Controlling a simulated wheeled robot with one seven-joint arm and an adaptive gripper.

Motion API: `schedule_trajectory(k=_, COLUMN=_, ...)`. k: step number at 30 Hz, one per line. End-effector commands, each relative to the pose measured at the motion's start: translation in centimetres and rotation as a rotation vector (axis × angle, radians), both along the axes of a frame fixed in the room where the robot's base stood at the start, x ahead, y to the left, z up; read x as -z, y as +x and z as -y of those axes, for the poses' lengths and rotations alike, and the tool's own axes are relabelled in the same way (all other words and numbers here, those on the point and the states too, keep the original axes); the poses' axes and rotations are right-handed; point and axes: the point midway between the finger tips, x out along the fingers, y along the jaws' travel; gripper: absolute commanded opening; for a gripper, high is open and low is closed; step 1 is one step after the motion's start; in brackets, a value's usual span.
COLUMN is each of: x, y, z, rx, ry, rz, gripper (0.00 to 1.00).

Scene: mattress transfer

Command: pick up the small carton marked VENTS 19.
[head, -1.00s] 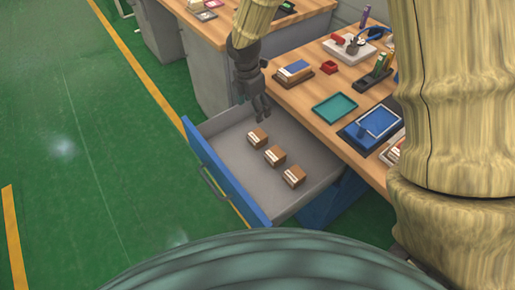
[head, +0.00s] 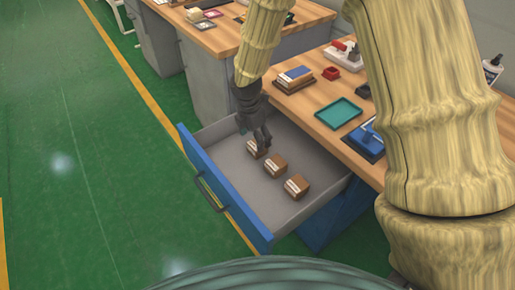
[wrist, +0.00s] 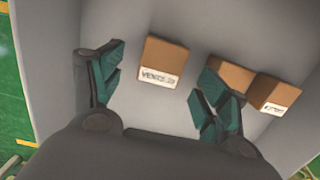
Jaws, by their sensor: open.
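Three small brown cartons with white labels lie in a row in an open drawer. The one nearest my gripper is the far carton (head: 252,149), partly hidden by my gripper (head: 261,140) in the head view. In the wrist view this carton (wrist: 166,55) has a blurred label that seems to read VENTS 19. My gripper (wrist: 160,88) is open and empty, with its fingers pointing down into the drawer. The carton appears ahead of the gap between the fingers, untouched as far as I can see. The right finger partly covers the middle carton (wrist: 231,75).
The middle carton (head: 275,166) and near carton (head: 297,187) stand close by in the grey drawer (head: 235,180) with a blue front (head: 222,190). The wooden desk (head: 305,110) above holds a teal tray (head: 339,113) and other items. Green floor lies open at left.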

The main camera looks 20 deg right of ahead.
Motion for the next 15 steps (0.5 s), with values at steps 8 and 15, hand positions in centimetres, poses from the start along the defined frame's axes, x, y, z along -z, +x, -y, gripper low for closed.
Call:
schedule_trajectory(k=8, x=2.2, y=0.0, z=0.4, rx=-0.001, ry=0.000, rz=-0.001, gripper=0.75)
schedule_trajectory(k=15, x=5.0, y=0.1, z=0.8, rx=-0.001, ry=0.000, rz=0.000, gripper=0.75)
